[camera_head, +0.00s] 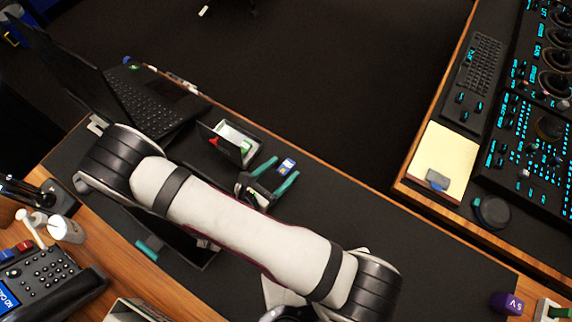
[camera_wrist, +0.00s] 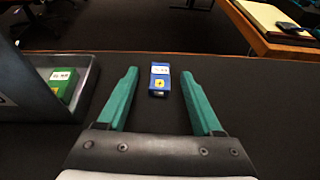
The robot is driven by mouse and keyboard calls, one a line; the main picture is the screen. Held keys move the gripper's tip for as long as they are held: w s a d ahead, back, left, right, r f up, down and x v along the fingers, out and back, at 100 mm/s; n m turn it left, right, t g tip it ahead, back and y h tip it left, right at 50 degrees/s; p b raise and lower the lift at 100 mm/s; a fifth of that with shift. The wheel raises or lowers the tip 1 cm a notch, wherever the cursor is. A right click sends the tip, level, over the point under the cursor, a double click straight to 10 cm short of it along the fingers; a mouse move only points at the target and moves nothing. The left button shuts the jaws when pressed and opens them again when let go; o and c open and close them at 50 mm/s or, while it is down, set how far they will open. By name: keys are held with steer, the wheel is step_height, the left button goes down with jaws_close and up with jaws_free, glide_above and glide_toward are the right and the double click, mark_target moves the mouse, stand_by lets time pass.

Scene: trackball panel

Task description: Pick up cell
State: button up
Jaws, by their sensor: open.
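The cell (camera_head: 287,165) is a small blue and white block with a yellow mark, lying on the dark desk mat. In the wrist view the cell (camera_wrist: 159,82) appears between the tips of my gripper (camera_wrist: 159,72), with dark mat visible on both sides of it. My gripper (camera_head: 286,167) has teal fingers, spread open and empty, pointing at the cell. Neither finger appears to touch it. How far the fingertips are above the mat is hard to tell.
A grey tray (camera_wrist: 85,92) holding a green and white block (camera_wrist: 63,83) stands close left of my gripper. An open laptop (camera_head: 150,105) is farther left. The desk edge lies just beyond the cell. A yellow notepad (camera_head: 442,165) lies on the separate right-hand desk.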

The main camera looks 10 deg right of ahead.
steer(key=shift+w+d+f, duration=0.2)
steer(key=shift+w+d, duration=0.1)
steer(key=shift+d, duration=0.05)
jaws_close()
steer(key=shift+r, duration=0.15)
